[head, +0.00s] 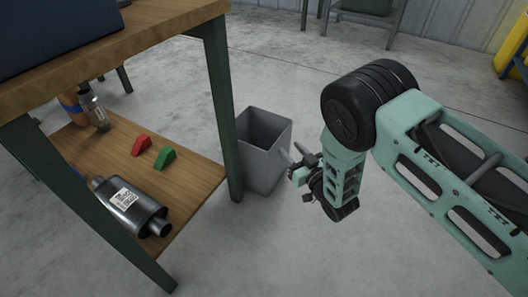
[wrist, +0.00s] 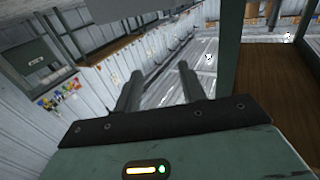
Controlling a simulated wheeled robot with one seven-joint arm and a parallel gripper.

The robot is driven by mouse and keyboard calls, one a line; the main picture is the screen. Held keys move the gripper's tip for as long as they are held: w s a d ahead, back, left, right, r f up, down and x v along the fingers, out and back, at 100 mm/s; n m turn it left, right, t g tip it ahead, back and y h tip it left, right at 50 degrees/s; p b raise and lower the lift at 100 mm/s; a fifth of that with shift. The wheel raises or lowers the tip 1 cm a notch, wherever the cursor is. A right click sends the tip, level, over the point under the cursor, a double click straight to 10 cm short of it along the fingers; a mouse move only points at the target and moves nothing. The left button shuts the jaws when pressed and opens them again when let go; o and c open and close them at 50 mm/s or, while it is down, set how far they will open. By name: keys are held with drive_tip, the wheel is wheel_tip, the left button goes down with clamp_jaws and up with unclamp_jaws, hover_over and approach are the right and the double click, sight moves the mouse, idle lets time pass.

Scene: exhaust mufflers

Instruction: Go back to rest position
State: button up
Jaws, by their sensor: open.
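My gripper (head: 297,164) hangs in the middle of the head view, beside the grey bin and to the right of the workbench leg. Its two fingers (wrist: 158,88) stand apart in the wrist view, with nothing between them. A silver muffler (head: 131,206) with a white label lies on the bench's lower shelf, to the left of my gripper and well apart from it. My arm reaches in from the right side of the head view.
The wooden lower shelf (head: 200,178) also holds a red block (head: 141,145), a green block (head: 164,158) and a bottle (head: 93,107). A grey bin (head: 262,160) stands by the green bench leg (head: 222,110). The concrete floor (head: 290,255) in front is clear.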

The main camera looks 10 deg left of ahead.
drive_tip(key=s+d+r+m+g+h+p, duration=0.1)
drive_tip(key=s+r+m+g+h+p, duration=0.15)
drive_tip(key=r, duration=0.55)
drive_tip(key=s+r+m+g+h+p, duration=0.1)
drive_tip(key=s+r+g+h, duration=0.15)
drive_tip(key=r, duration=0.55)
drive_tip(key=s+d+r+n+g+h+p, duration=0.1)
drive_tip(key=s+d+r+g+h, duration=0.3)
drive_tip(key=s, duration=0.6)
drive_tip(key=s+d+r+n+g+p, duration=0.1)
drive_tip(key=s+d+r+g, duration=0.1)
drive_tip(key=s+d+r, duration=0.55)
drive_tip(key=s+d+r+n+g+h+p, duration=0.1)
drive_tip(key=s+d+r+g+h, duration=0.2)
drive_tip(key=s, duration=0.9)
wheel_tip(320, 180, up, 38)
drive_tip(key=y+p, duration=0.1)
drive_tip(key=p, duration=3.6)
drive_tip(key=shift+w+d+f+p, duration=0.15)
drive_tip(key=shift+w+d+p, duration=0.15)
drive_tip(key=shift+w, duration=0.15)
drive_tip(key=shift+a+f, duration=0.1)
drive_tip(key=shift+c, duration=0.5)
